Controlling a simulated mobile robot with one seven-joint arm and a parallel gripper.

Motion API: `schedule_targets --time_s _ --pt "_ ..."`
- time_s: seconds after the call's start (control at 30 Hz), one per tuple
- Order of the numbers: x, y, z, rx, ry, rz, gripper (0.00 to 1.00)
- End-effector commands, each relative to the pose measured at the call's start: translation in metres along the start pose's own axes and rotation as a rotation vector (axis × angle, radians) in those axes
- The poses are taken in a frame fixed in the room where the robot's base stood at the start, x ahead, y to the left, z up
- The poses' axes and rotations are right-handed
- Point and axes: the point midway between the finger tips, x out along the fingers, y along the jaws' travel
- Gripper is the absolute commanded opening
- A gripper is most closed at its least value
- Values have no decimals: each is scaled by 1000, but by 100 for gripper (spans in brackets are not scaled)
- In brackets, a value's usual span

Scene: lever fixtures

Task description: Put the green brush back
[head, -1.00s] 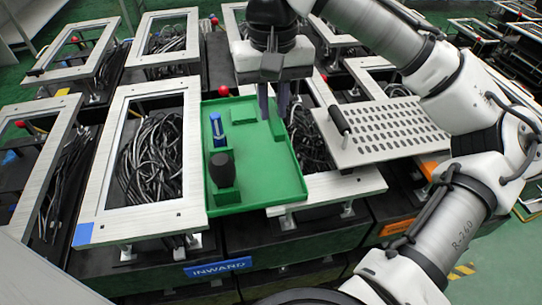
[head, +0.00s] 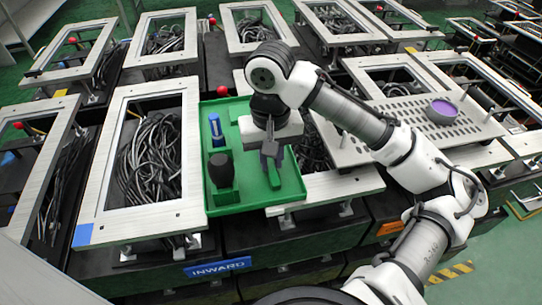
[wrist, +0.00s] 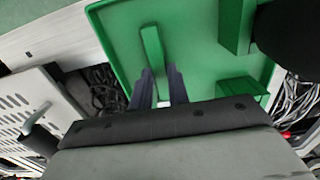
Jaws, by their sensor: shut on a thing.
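The green tray (head: 292,184) stands among the fixtures in the head view, and its floor and rim fill the top of the wrist view (wrist: 108,35). My gripper (head: 271,160) is over the tray's right half, pointing down. In the wrist view its two dark fingers (wrist: 162,80) are close around the near end of a narrow green piece (wrist: 152,47), which looks like the green brush (head: 274,178). It blends with the tray, so I cannot tell whether its far end touches the floor. A blue brush (head: 215,128) and a black brush (head: 221,169) stand upright at the tray's left.
A white-framed cable box (head: 150,150) borders the tray on the left. A perforated plate (head: 400,118) with a purple round piece (head: 442,108) lies to the right, partly behind my arm. A red ball knob (head: 222,91) stands behind the tray. Tray floor shows clear between the brushes and my gripper.

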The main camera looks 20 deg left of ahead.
Motion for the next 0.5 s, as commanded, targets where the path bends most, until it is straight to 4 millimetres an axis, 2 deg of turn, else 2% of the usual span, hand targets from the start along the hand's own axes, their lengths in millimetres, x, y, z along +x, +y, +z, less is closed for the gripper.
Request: schedule_targets --time_s 0.03,0.07,0.2,0.5 --pt "1 0 1 -2 -5 0 0" --pt "1 0 1 -2 -5 0 18" --pt "1 0 1 -2 -5 0 37" --pt "0 0 0 -1 -3 0 39"
